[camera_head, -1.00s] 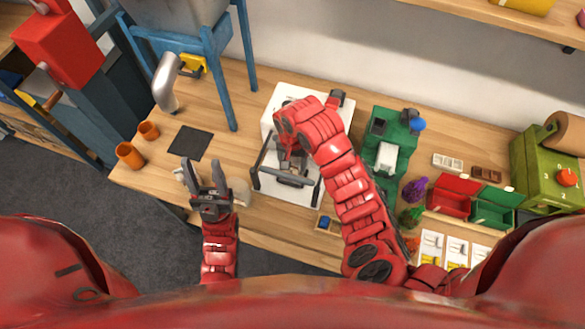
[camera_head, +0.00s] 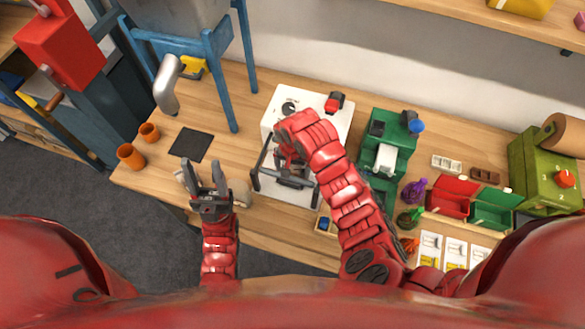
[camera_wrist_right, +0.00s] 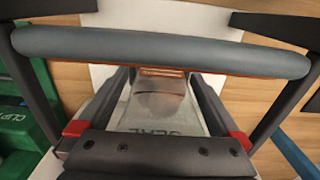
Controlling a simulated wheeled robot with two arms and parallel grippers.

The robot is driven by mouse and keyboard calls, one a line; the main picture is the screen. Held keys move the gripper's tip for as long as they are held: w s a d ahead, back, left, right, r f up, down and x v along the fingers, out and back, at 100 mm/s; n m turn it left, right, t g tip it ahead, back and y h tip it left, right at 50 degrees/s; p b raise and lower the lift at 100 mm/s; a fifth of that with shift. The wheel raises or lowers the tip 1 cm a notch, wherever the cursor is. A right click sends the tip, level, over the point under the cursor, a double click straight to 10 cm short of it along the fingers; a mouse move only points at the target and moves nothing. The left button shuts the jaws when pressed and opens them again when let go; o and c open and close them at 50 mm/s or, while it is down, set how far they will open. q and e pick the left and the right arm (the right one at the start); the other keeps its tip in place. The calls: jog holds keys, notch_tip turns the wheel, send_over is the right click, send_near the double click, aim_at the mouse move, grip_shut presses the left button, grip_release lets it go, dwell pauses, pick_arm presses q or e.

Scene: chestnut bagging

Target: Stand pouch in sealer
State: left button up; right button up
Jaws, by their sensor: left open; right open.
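The sealer (camera_head: 291,96) is a white box on the table with a dial on top and a dark frame with a grey bar (camera_wrist_right: 160,50) across it. The bar spans the right wrist view. A pale, translucent pouch (camera_wrist_right: 158,105) appears between the fingers of my right gripper (camera_wrist_right: 158,78), below the bar; lettering shows at its lower part. The right gripper is open, inside the sealer's frame; in the head view my arm hides much of it. I cannot tell whether the pouch touches the fingers. My left gripper (camera_head: 204,176) is open and empty near the table's front edge.
A green machine (camera_head: 379,150) stands right of the sealer. Red (camera_head: 452,197) and green (camera_head: 492,208) bins lie further right. A blue stand (camera_head: 181,38), a black mat (camera_head: 190,145) and orange cups (camera_head: 131,156) are on the left. A pale rounded thing lies beside my left gripper.

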jog(key=shift+r, duration=0.35)
notch_tip(320, 180, up, 2)
jog(key=shift+w+r+b, duration=0.1)
jog(key=shift+r+b, duration=0.15)
jog(key=shift+b, duration=0.35)
notch_tip(320, 180, up, 8)
jog(key=p, duration=0.4)
jog(key=shift+r, duration=0.55)
jog(key=shift+s+f, duration=0.1)
jog(key=shift+s, duration=0.1)
